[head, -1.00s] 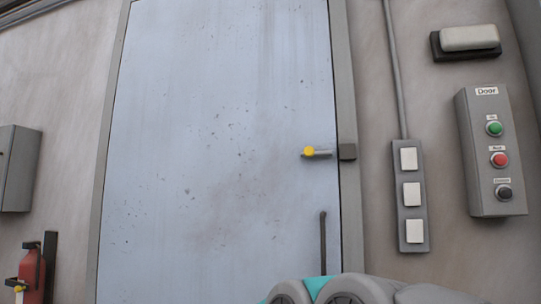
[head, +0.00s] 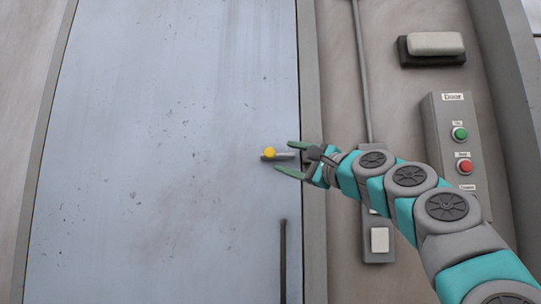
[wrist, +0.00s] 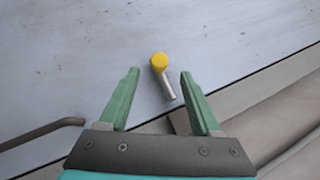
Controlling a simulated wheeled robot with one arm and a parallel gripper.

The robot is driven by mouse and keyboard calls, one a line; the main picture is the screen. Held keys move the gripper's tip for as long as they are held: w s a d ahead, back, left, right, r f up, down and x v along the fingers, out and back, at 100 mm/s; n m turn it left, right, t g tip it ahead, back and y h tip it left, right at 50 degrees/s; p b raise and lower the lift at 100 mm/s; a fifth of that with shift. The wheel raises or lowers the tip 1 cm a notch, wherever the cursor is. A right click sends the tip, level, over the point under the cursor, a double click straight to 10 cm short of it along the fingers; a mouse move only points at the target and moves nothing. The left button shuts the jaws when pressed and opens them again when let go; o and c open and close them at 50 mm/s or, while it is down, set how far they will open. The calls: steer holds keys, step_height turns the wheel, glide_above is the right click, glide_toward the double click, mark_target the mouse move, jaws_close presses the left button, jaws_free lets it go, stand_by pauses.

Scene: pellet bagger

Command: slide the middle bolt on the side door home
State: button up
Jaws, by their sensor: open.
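The bolt (head: 270,153) has a yellow round knob and a short grey bar, and sits near the right edge of the pale blue side door (head: 170,110). In the wrist view the knob (wrist: 159,62) lies just beyond and between my fingertips, with the bar (wrist: 168,90) running back between the fingers. My gripper (head: 282,160) is open, its green fingers above and below the bolt in the head view. In the wrist view my gripper (wrist: 160,75) holds nothing. The keeper on the frame is hidden behind my gripper.
A dark door handle (head: 283,260) stands below the bolt; it also shows in the wrist view (wrist: 45,132). Right of the grey frame (head: 314,240) are a switch strip (head: 379,240), a button box (head: 455,120) and a lamp (head: 435,46).

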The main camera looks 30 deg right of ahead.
mark_target(271, 153)
steer(key=shift+p+x, duration=1)
steer(key=shift+x, duration=2.85)
steer(key=shift+a, duration=0.15)
steer(key=shift+c, duration=0.3)
jaws_close()
